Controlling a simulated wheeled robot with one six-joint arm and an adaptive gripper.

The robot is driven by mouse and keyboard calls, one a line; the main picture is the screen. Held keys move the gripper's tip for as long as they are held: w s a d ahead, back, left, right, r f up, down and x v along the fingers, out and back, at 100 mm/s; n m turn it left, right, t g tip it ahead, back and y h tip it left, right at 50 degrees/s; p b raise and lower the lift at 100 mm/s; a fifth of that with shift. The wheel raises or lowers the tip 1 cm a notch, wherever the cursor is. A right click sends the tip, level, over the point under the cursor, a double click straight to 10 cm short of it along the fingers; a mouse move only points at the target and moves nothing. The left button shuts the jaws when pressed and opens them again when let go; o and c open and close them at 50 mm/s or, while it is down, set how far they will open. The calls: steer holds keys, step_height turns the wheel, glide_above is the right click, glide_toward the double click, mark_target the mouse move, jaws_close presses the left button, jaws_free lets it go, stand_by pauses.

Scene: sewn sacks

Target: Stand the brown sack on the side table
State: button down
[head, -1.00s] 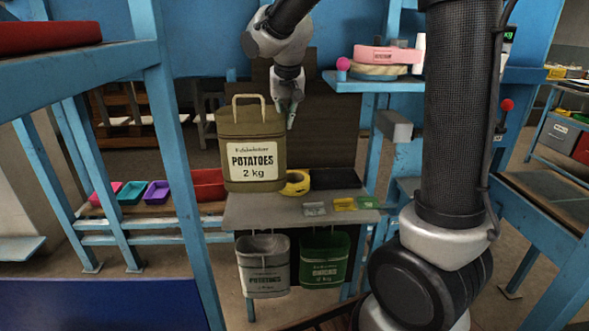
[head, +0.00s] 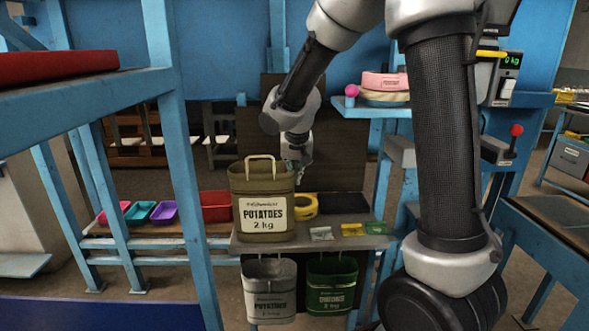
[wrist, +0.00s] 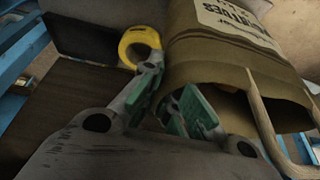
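The brown sack (head: 264,183), with a cream "POTATOES 2 kg" label and a loop handle, is upright at the left of the grey side table (head: 345,244). Its base appears to be on the top, close to the front edge; a small gap cannot be ruled out. My gripper (head: 300,174) is at the sack's upper right rim. In the wrist view the green-padded fingers (wrist: 170,104) straddle the rim of the sack (wrist: 222,52), one outside and one at the mouth. They appear shut on the wall; the contact itself is partly hidden.
A yellow tape roll (head: 305,207), a dark tray (head: 343,204) and small cards (head: 353,230) lie on the table. A grey sack (head: 269,291) and a green sack (head: 331,285) hang below its front. A blue post (head: 184,150) stands at the left.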

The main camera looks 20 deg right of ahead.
steer(key=shift+w, duration=0.1)
steer(key=c, duration=1.9)
jaws_free()
steer(key=shift+f, duration=0.1)
steer(key=shift+o, duration=1.3)
steer(key=d+v, duration=0.1)
steer(key=v, duration=1.1)
steer(key=s+d+n, duration=0.1)
steer(key=s+d, duration=0.3)
steer(key=s, duration=0.9)
steer(key=s+d+n+y, duration=0.1)
steer(key=s+d, duration=0.3)
steer(key=s, duration=0.9)
steer(key=shift+s+d+f+n, duration=0.15)
steer(key=shift+s+f+n, duration=0.3)
steer(key=shift+n, duration=0.35)
